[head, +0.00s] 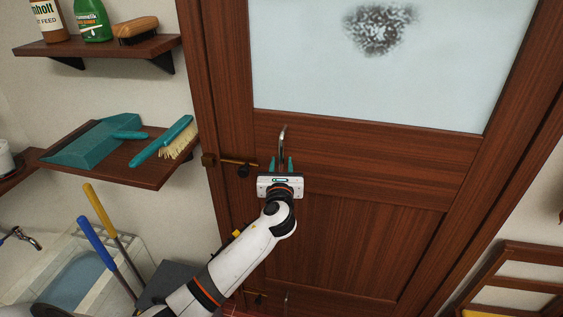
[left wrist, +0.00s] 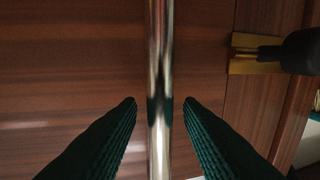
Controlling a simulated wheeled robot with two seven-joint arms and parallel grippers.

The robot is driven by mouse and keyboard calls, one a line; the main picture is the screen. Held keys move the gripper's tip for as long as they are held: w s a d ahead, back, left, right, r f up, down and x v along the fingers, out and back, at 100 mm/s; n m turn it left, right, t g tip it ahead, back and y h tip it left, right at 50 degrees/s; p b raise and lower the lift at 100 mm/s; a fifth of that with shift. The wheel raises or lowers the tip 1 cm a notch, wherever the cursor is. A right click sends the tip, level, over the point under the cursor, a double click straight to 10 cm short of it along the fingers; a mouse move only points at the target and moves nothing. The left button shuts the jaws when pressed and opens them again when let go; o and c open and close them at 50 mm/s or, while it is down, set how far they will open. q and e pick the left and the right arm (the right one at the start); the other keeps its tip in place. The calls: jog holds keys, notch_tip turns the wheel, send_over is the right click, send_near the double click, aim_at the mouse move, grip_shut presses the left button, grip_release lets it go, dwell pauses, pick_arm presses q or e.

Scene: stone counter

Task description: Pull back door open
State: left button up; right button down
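The back door (head: 360,160) is brown wood with a frosted glass pane in its upper part, and it looks closed in its frame. A shiny metal handle (head: 282,146) stands on its left side. My left gripper (head: 281,165) is at the handle, with its teal fingers on either side of the bar. In the left wrist view the upright bar (left wrist: 160,60) runs between the two open fingertips (left wrist: 160,105), with gaps on both sides. A brass latch with a dark knob (head: 241,168) sits left of the handle. My right gripper is not in view.
At left, a wall shelf (head: 140,178) holds a teal dustpan (head: 88,147) and a brush (head: 168,140). A higher shelf (head: 90,46) holds bottles. A sink (head: 80,265) with long-handled tools is lower left. A wooden rack (head: 520,280) stands lower right.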

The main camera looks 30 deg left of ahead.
pick_arm(q)
jog(key=shift+w+a, duration=0.2)
jog(key=shift+w, duration=0.15)
jog(key=shift+c, duration=0.3)
grip_shut()
